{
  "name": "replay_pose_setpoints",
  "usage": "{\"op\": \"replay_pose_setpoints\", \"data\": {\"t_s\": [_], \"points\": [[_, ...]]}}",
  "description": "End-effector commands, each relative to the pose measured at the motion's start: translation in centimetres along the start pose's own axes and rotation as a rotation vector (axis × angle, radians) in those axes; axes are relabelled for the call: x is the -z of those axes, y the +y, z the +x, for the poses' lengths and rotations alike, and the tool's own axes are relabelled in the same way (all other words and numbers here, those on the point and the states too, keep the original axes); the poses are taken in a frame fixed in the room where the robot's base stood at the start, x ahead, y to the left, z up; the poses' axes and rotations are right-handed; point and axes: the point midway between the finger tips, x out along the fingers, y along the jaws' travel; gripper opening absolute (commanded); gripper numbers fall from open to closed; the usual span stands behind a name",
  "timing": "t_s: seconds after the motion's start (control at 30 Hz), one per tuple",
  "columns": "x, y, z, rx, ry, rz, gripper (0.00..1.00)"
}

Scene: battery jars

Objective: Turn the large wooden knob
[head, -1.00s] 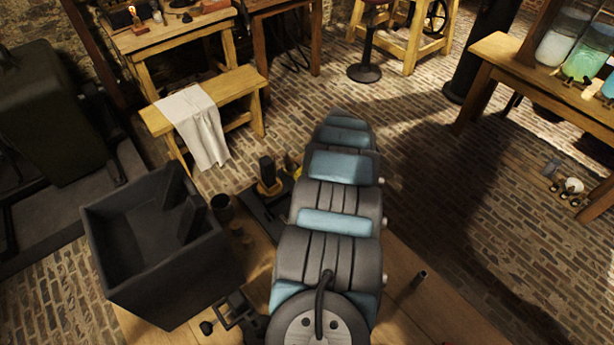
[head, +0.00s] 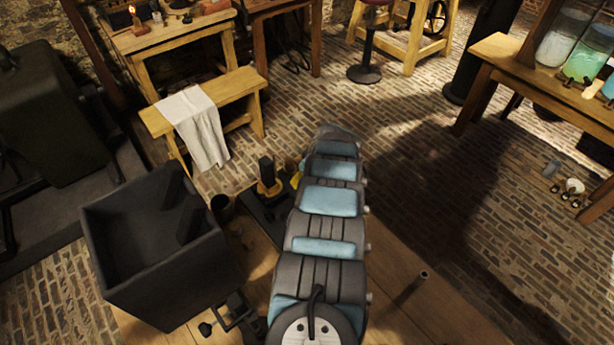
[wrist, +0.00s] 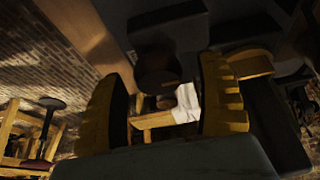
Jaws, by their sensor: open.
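My gripper (wrist: 166,92) is open in the wrist view, with a yellow ribbed finger on each side. A dark brown rounded piece (wrist: 157,66), which looks like the large wooden knob, shows in the gap between the fingers. I cannot tell whether either finger touches it. In the head view my arm covers most of the gripper; only a bit of a yellow finger (head: 296,180) shows left of the arm. The knob is hidden there. A dark base plate (head: 262,212) lies beside it, carrying a black upright block on a wooden disc (head: 270,188).
A dark open box (head: 150,245) and a dark cup (head: 221,208) stand on the wooden tabletop (head: 400,318) left of my arm. A small rod (head: 423,275) stands at right. A bench (head: 240,85) with white cloth (head: 200,125) is beyond. Brick floor lies right.

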Motion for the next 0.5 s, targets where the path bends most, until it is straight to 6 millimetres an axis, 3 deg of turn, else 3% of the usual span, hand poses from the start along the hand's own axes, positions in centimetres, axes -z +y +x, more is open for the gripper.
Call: {"op": "replay_pose_setpoints", "data": {"t_s": [0.1, 0.33, 0.5], "points": [[0.02, 0.02, -0.02, 0.0, 0.0, 0.0, 0.72], [0.04, 0.03, -0.04, -0.001, 0.001, 0.0, 0.09], [0.03, 0.03, -0.02, -0.001, 0.001, 0.0, 0.08]]}}
